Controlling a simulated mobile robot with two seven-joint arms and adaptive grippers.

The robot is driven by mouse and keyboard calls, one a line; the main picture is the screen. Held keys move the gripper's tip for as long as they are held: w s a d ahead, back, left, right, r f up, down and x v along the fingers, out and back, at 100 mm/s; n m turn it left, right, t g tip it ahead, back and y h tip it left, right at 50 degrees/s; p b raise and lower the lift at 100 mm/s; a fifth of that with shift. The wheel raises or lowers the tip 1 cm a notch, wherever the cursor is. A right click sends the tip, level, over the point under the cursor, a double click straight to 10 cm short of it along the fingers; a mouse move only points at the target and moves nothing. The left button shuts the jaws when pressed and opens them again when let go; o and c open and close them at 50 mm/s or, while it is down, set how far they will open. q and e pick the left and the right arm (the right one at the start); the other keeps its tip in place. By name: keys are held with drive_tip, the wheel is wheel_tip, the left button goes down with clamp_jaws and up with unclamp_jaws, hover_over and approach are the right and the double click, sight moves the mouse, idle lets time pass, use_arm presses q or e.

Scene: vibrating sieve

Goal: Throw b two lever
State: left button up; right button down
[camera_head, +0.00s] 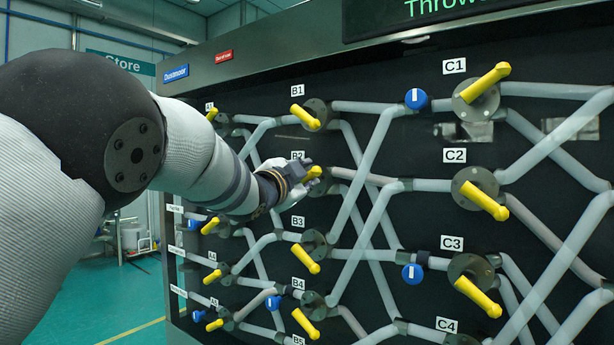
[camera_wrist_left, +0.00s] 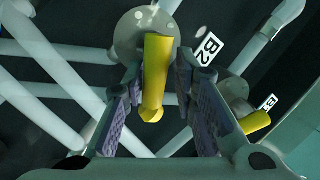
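The B2 lever (camera_head: 314,172) is a yellow handle on a round grey hub, on the dark panel beside the B2 label (camera_head: 298,155). My left gripper (camera_head: 303,176) is at this lever and partly covers it in the head view. In the left wrist view the yellow B2 lever (camera_wrist_left: 155,80) lies between the two spread fingers of my left gripper (camera_wrist_left: 150,105). The B2 label (camera_wrist_left: 208,48) is right of the hub. My right gripper is not in view.
Yellow levers B1 (camera_head: 305,117), B3 (camera_head: 306,259) and B4 (camera_head: 306,323) sit above and below in the same column. Levers C1 (camera_head: 487,82) and C2 (camera_head: 484,201) are to the right. Grey pipes (camera_head: 366,210) cross the panel between the hubs.

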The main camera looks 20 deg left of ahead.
use_arm(q)
drive_tip(key=shift+w+a+f, duration=0.1)
drive_tip(key=shift+a+f, duration=0.2)
drive_tip(key=shift+d, duration=0.1)
drive_tip(key=shift+d+r, duration=0.1)
drive_tip(key=s+a+f, duration=0.1)
drive_tip(key=s+a, duration=0.1)
drive_tip(key=s, duration=0.9)
drive_tip(key=shift+s, duration=0.4)
drive_tip(key=shift+f, duration=0.15)
